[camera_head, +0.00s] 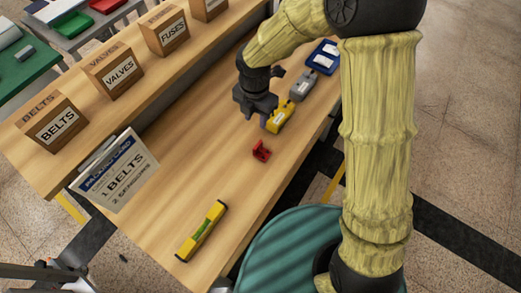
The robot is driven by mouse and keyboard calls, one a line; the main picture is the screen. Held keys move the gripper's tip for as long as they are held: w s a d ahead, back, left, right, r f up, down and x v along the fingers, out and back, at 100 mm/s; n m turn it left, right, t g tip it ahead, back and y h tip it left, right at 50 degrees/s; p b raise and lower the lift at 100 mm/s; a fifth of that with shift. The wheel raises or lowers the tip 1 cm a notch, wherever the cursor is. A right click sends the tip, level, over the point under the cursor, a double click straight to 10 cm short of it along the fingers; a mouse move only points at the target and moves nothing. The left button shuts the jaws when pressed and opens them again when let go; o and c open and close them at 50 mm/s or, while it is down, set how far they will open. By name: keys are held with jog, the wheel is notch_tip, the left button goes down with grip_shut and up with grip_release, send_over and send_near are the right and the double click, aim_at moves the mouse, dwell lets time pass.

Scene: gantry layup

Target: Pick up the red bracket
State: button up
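The red bracket (261,151) is a small angular piece lying on the wooden workbench (190,150), near the middle of its lower surface. My gripper (262,115) is above the bench, up and slightly behind the bracket in the camera_head view, apart from it. The gripper is dark and small here, and its fingers partly overlap the yellow tool behind; I cannot make out whether they are apart or together. No red piece shows between them.
A yellow tool (281,116), a grey device (302,86) and a blue tray (323,57) stand beyond the bracket. A yellow level (202,231) lies at the front. Labelled boxes (57,124) line the raised shelf; a sign (115,172) stands left. Bench between level and bracket is clear.

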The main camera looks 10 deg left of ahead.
jog(key=shift+f, duration=0.1)
jog(key=p, duration=0.2)
send_over(258, 144)
jog(key=f, duration=0.7)
jog(key=s+f, duration=0.1)
jog(key=f, duration=0.3)
jog(key=shift+a+f, duration=0.15)
jog(key=shift+w+f, duration=0.1)
jog(key=shift+f, duration=0.25)
jog(key=shift+f, duration=0.15)
jog(key=shift+w+f+p, duration=0.2)
jog(key=shift+f+p, duration=0.15)
jog(key=shift+f, duration=0.9)
jog(key=shift+w+f+p, duration=0.15)
jog(key=shift+f+p, duration=0.2)
jog(key=shift+f, duration=0.85)
grip_shut()
